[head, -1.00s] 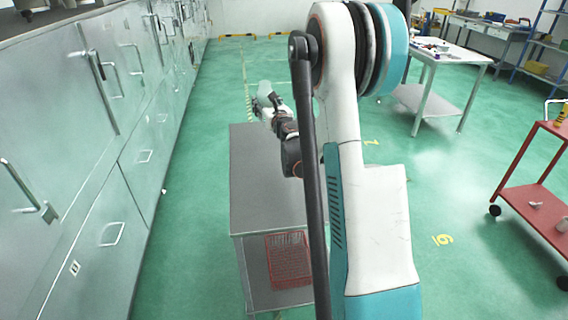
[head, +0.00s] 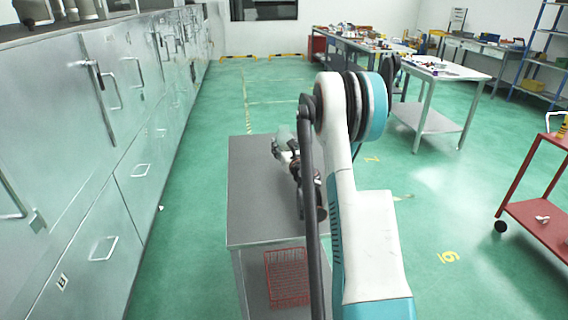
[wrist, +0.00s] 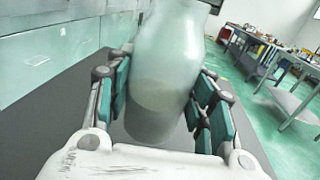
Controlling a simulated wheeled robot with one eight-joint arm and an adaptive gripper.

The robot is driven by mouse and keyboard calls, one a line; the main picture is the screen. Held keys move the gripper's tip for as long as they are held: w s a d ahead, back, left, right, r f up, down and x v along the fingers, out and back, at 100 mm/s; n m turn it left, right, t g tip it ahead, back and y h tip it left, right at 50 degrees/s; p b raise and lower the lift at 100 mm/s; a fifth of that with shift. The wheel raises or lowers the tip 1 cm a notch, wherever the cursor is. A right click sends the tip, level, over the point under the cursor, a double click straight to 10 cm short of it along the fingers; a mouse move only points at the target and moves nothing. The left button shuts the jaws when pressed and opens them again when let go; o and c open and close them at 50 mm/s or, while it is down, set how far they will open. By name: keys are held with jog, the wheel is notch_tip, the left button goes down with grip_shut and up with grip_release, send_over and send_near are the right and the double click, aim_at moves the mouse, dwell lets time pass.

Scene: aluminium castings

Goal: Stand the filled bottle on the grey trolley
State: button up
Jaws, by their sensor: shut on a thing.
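The bottle (wrist: 165,75) is translucent and pale, with a darker fill in its lower part. In the wrist view it stands between the two fingers of my gripper (wrist: 165,108), which is shut on it. In the head view the bottle (head: 286,137) is small, at the far end of the grey trolley (head: 252,200), with my gripper (head: 283,146) around it. The grey top of the trolley lies below the bottle. I cannot tell whether the bottle's base touches it. My arm hides the right part of the trolley.
A red basket (head: 286,278) sits on the trolley's lower shelf. Steel cabinets (head: 100,150) line the left side. A red trolley (head: 540,215) stands at the right, and a white table (head: 440,75) stands behind. The near part of the grey top is clear.

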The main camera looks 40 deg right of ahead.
jog(key=shift+f+b, duration=0.9)
jog(key=shift+f, duration=1.8)
jog(key=shift+r, duration=0.1)
jog(key=o, duration=1.2)
